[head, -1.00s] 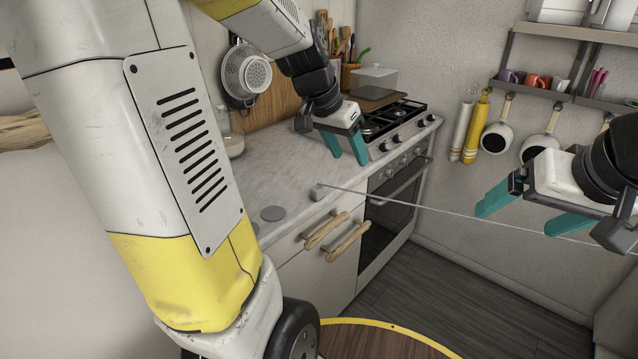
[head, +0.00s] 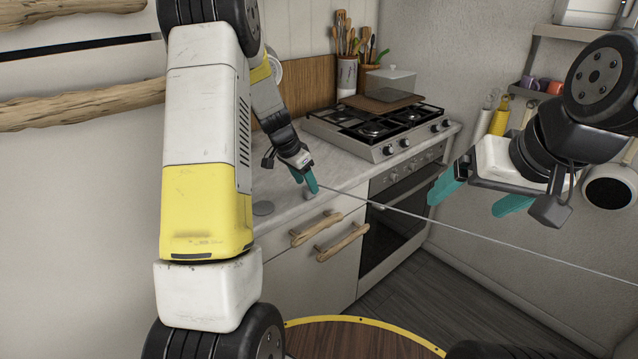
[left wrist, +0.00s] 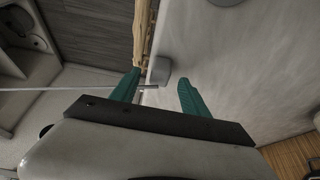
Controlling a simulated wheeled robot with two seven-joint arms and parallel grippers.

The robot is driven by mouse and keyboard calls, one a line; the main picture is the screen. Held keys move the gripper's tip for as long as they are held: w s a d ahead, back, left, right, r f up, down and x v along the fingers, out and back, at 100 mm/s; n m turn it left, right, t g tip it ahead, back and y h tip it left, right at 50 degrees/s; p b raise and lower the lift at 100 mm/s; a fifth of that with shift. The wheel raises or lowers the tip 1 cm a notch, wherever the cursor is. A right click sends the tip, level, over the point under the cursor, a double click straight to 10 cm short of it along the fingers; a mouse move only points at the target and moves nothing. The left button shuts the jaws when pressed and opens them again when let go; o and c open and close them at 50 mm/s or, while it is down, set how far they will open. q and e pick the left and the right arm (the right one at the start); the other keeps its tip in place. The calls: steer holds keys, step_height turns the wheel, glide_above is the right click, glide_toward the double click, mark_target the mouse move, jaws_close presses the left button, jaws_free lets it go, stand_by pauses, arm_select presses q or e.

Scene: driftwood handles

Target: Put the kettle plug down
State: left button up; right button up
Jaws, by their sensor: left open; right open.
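The grey kettle plug (head: 309,194) lies on the light worktop (head: 340,173) close to its front edge, with a thin grey cord (head: 440,226) running off taut to the right. My left gripper (head: 306,186) is open right by the plug and partly covers it in the head view. In the left wrist view the plug (left wrist: 159,71) shows between and just beyond the two teal fingers of my left gripper (left wrist: 161,78); I cannot tell whether they touch it. My right gripper (head: 464,206) is open and empty in the air at the right.
A gas hob and oven (head: 385,130) stand right of the worktop. Below the worktop edge are driftwood handles (head: 342,243). A flat grey disc (head: 263,208) lies on the worktop left of the plug. A utensil pot (head: 347,73) stands at the back.

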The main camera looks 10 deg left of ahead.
arm_select(q)
steer(key=shift+x, duration=1.45)
steer(key=shift+w+d+r, duration=0.1)
jaws_close()
